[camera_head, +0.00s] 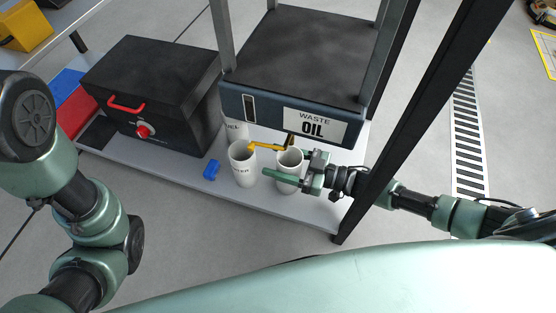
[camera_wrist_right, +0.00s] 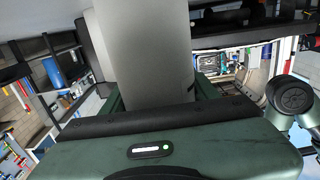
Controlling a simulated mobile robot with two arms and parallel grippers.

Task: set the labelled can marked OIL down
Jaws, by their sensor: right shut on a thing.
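A white can (camera_head: 288,187) stands upright at the lower shelf, below the front of the tank marked WASTE OIL (camera_head: 312,128). My right gripper (camera_head: 291,170) comes in from the right and is shut around this can, one finger on its near side. In the right wrist view the can shows as a plain grey cylinder (camera_wrist_right: 145,55) between the fingers. Its label is not readable, and I cannot tell whether its base touches the shelf. A second white can (camera_head: 242,165), lettering ending in ER, stands just left. My left gripper is out of the picture; only that arm shows.
A yellow lever (camera_head: 268,147) reaches between the two cans' tops. Another labelled can (camera_head: 235,130) is partly hidden behind. A blue object (camera_head: 211,169) lies left of the cans. A black box with red handle (camera_head: 150,95) stands further left. The grey shelf (camera_head: 315,208) is bare at front right.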

